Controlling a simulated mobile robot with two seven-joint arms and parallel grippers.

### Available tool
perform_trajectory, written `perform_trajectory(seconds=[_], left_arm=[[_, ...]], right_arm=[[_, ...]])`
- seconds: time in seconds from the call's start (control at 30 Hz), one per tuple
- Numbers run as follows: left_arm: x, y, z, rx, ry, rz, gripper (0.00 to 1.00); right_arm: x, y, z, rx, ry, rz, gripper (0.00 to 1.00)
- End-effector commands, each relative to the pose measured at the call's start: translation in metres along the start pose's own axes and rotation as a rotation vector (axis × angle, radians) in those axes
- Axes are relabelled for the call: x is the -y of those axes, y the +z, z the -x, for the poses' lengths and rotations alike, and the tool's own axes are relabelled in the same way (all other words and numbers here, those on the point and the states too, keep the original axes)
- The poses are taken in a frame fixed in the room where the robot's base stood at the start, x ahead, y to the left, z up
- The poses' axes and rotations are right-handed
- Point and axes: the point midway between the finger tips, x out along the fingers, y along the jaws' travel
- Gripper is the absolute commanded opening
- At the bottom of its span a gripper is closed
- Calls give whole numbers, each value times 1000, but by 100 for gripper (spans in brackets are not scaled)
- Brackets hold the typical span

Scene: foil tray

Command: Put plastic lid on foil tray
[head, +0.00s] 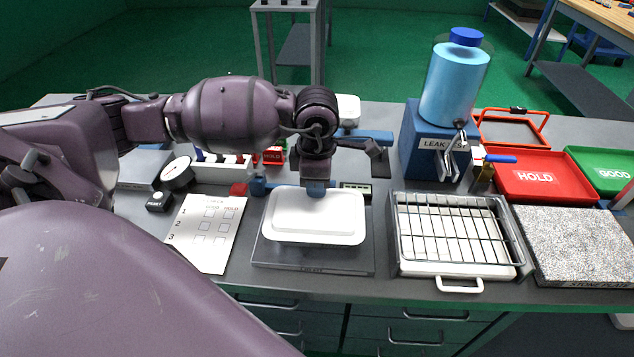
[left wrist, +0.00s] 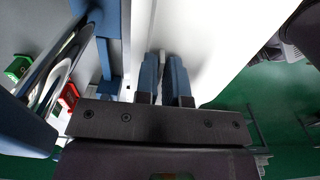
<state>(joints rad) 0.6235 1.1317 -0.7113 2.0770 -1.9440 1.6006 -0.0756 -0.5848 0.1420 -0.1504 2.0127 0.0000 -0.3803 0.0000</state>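A white, rounded rectangular piece with a raised rim (head: 315,228), which looks like the lid or the covered tray, lies on a flat grey plate (head: 262,255) at the front middle of the bench. I cannot tell lid and foil tray apart there. My left gripper (head: 316,190) points down at its back edge. In the left wrist view its two blue fingers (left wrist: 163,80) are close together with a narrow gap, against a large white surface (left wrist: 215,45). Whether they pinch its edge is not clear. My right gripper is not in view.
A wire-rack tray (head: 458,270) and a speckled slab (head: 580,245) are to the right. A blue leak-test stand (head: 425,150) and a red HOLD tray (head: 540,180) stand behind. A check sheet (head: 207,230) lies left. Another white piece (head: 348,108) shows behind my gripper.

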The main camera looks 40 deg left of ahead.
Motion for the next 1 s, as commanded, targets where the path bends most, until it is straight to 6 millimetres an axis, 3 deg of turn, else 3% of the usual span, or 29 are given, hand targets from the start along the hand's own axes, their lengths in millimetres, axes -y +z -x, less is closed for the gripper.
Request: perform_trajectory(seconds=[0.03,0.13,0.53,1.0], left_arm=[[0,0,0,0,0,0,18],[0,0,0,0,0,0,33],[0,0,8,1,1,0,34],[0,0,86,1,4,-1,34]], right_arm=[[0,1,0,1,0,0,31],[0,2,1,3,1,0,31],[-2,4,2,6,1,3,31],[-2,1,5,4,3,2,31]])
